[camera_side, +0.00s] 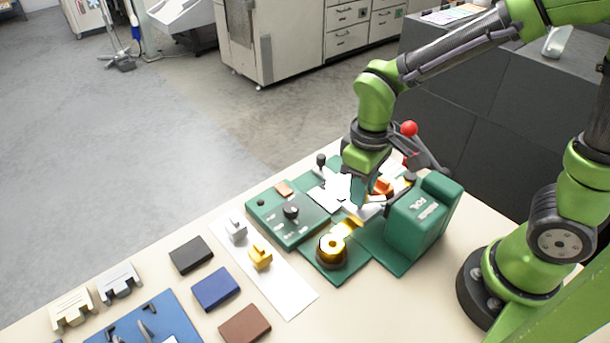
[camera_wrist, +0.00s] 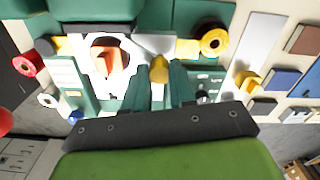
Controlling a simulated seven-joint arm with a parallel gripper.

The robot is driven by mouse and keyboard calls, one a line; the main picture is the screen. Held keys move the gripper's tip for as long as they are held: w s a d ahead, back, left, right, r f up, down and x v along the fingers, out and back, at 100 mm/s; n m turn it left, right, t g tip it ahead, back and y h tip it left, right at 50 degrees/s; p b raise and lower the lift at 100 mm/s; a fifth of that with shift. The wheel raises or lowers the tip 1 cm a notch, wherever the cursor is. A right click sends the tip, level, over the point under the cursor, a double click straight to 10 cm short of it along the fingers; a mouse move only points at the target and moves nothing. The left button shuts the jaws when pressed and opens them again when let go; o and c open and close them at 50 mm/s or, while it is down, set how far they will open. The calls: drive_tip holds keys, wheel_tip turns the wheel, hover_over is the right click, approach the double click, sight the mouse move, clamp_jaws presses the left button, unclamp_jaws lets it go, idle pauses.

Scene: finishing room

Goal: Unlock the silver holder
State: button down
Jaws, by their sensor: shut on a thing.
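My gripper (camera_wrist: 159,82) is over the green press, and its two teal fingers point into the machine. It is shut on a small yellow-topped piece (camera_wrist: 159,67) with a pale part below it; I cannot tell what the piece is. In the side view my gripper (camera_side: 354,200) hides most of it. A bright silver-white plate (camera_side: 333,193) lies beside my gripper on the press. A small silver block (camera_side: 237,230) stands on a white strip, next to a gold one (camera_side: 260,256). Which silver part is the holder, and its lock state, I cannot tell.
The green foil box (camera_side: 424,212) stands right of my gripper. A gold roll (camera_side: 332,247) is in front, and a control panel (camera_side: 289,217) with a black knob is left. A red-ball lever (camera_side: 409,129) rises behind. Coloured blocks and a blue tray (camera_side: 165,312) lie front left.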

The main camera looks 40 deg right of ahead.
drive_tip(key=m, duration=0.5)
drive_tip(key=shift+m, duration=0.3)
drive_tip(key=m, duration=0.5)
drive_tip(key=shift+m, duration=0.4)
drive_tip(key=c, duration=0.9)
unclamp_jaws()
drive_tip(key=shift+r, duration=0.1)
wheel_tip(320, 180, up, 17)
drive_tip(key=shift+f, duration=0.1)
